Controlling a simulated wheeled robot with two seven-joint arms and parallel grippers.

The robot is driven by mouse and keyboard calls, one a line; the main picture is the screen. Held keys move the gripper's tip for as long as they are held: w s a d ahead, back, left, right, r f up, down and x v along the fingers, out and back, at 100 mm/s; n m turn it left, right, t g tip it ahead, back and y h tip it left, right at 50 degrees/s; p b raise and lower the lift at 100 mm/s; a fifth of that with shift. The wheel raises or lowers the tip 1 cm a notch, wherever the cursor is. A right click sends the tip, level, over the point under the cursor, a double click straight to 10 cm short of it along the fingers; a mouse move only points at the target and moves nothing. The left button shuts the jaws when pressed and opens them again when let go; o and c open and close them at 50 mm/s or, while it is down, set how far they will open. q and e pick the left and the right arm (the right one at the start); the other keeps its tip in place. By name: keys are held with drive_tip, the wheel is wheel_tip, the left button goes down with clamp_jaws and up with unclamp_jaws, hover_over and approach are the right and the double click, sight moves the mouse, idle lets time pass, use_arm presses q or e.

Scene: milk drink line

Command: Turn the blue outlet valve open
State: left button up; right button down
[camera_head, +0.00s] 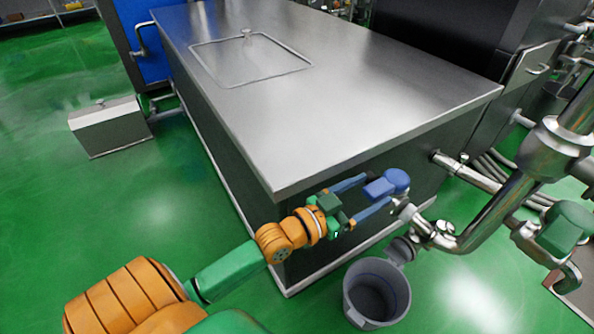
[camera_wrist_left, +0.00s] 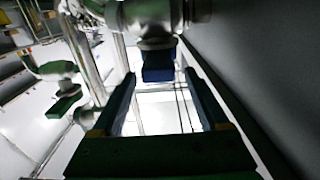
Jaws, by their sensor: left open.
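The blue outlet valve (camera_head: 397,179) sits on a steel pipe fitting beside the tank's front right side. My left gripper (camera_head: 376,192) reaches it from the left, with its two blue fingers open and the valve handle at their tips. In the left wrist view, the dark blue handle (camera_wrist_left: 158,68) shows between the fingertips of the left gripper (camera_wrist_left: 160,78), with a gap visible on each side. I cannot tell how deep the handle lies between the fingers. My right gripper is not in view.
A grey bucket (camera_head: 354,304) stands on the green floor below the outlet. The large steel tank (camera_head: 330,95) is close beside the left arm. A thick steel pipe (camera_head: 497,207) and a green valve handle (camera_head: 565,226) are to the right. The floor at left is mostly clear.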

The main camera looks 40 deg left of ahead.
use_arm(q)
drive_tip(key=v, duration=0.4)
drive_tip(key=shift+s+f+p, duration=0.1)
drive_tip(key=shift+s+p, duration=0.15)
drive_tip(key=shift+p, duration=0.05)
drive_tip(key=s+f+n+g+y+p, duration=0.1)
drive_tip(key=s+f+g+y+p, duration=0.4)
drive_tip(key=s+f+g, duration=0.7)
drive_tip(key=shift+s+a+f+n+g+y, duration=0.35)
drive_tip(key=shift+s+f, duration=1.25)
drive_tip(key=shift+f, duration=1.35)
